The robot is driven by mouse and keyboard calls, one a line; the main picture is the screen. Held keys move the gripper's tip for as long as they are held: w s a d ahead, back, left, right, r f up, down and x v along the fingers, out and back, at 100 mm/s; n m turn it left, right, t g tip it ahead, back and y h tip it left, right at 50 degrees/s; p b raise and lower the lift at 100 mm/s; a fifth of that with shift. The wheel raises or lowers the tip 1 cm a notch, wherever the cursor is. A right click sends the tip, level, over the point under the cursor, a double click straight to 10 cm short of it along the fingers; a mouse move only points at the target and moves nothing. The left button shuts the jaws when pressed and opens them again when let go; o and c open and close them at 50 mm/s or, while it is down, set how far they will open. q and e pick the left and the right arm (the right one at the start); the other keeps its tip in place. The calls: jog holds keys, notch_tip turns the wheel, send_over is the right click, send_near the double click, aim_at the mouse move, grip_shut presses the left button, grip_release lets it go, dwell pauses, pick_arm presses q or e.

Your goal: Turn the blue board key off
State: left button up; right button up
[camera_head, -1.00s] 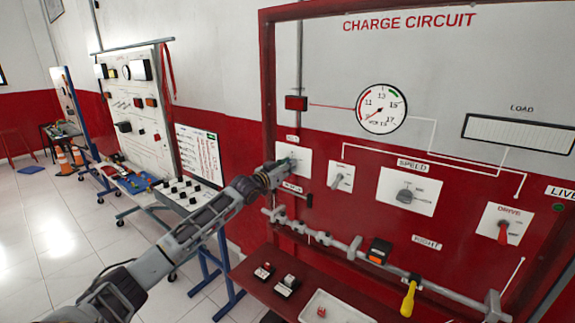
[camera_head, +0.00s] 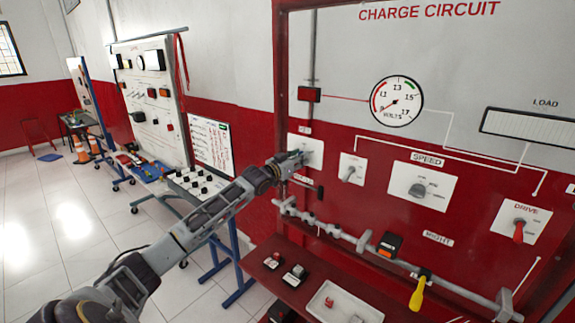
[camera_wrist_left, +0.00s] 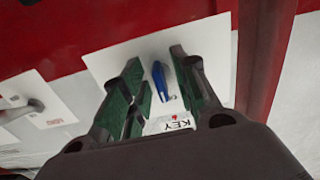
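The blue key (camera_wrist_left: 165,82) sticks out from a white plate (camera_wrist_left: 112,62) on the red board, above a "KEY" label (camera_wrist_left: 168,123). In the left wrist view it stands between the green-padded fingers of my left gripper (camera_wrist_left: 157,68). The fingers are spread, with a gap visible on both sides of the key. In the head view my left gripper (camera_head: 299,157) is in front of the white key plate (camera_head: 315,148) at the board's left edge and hides the key there. My right gripper is not in view.
Right of the key plate are a small grey switch (camera_head: 350,174), the speed knob (camera_head: 417,190) and the red drive switch (camera_head: 519,230). A grey rail (camera_head: 330,229) runs below. Under it, a red shelf (camera_head: 262,272) holds a white tray (camera_head: 318,305). Another trainer panel (camera_head: 150,105) stands at left.

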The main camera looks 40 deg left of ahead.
pick_arm(q)
jog(key=shift+s, duration=0.15)
jog(key=s+a, duration=0.1)
jog(key=s, duration=1)
jog(key=shift+s, duration=0.2)
dwell(0.9)
dwell(0.5)
jog(key=shift+m, duration=0.3)
